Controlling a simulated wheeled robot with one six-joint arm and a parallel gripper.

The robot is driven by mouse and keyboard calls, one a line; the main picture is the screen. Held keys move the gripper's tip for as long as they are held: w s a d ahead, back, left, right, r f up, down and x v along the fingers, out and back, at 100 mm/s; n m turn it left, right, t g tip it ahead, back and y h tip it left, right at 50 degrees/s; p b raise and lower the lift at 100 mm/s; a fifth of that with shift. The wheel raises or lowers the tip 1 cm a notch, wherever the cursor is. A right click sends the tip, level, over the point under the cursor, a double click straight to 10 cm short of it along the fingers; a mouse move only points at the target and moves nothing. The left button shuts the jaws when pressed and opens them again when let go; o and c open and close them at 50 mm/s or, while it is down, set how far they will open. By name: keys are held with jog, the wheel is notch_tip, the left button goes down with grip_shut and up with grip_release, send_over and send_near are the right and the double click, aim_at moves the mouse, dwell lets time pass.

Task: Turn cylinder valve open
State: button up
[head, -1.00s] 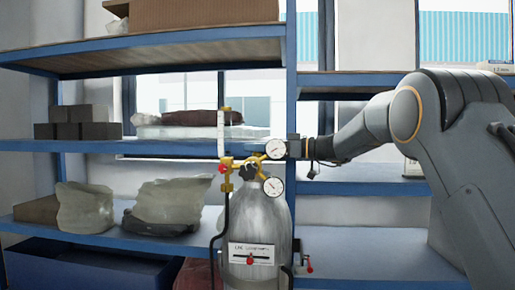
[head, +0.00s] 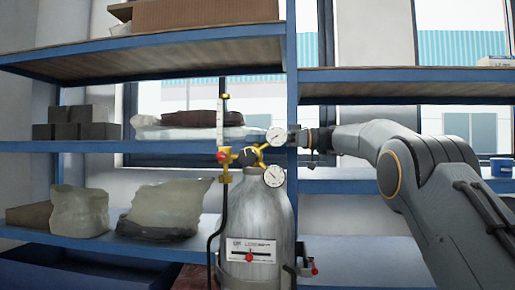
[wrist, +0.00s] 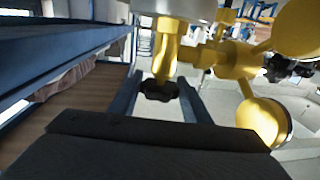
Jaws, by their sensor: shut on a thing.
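The grey gas cylinder (head: 253,212) stands upright in front of the shelving, with yellow valve and regulator fittings (head: 228,165) on top. Two white-faced gauges (head: 276,137) show beside the fittings. My gripper (head: 292,138) is at the right of the upper gauge, and its fingertips are hard to make out there. In the wrist view, my gripper (wrist: 160,98) has its two fingers on either side of a black handwheel (wrist: 158,87) on the yellow valve stem (wrist: 166,52), and is shut on it. Another black knob (wrist: 285,68) is on the regulator at the right.
Blue shelves (head: 90,146) run behind the cylinder, with pale sacks (head: 168,207) and dark boxes (head: 75,122) at left. A blue upright (head: 292,60) stands just behind the gauges. A black hose (head: 222,215) hangs beside the cylinder.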

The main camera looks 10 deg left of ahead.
jog(key=shift+w+r+n+g+p, duration=0.15)
jog(key=shift+r+n+g+p, duration=0.15)
jog(key=shift+n+g+p, duration=0.35)
jog(key=shift+d+f+g+h+p, duration=0.1)
jog(key=shift+f+g+h+p, duration=0.15)
jog(key=shift+g+p, duration=0.3)
jog(key=shift+f, duration=0.2)
jog(key=o, duration=1)
jog(key=shift+d, duration=0.15)
jog(key=shift+o, duration=0.2)
jog(key=shift+a, duration=0.2)
jog(key=v, duration=0.8)
jog(key=shift+a, duration=0.1)
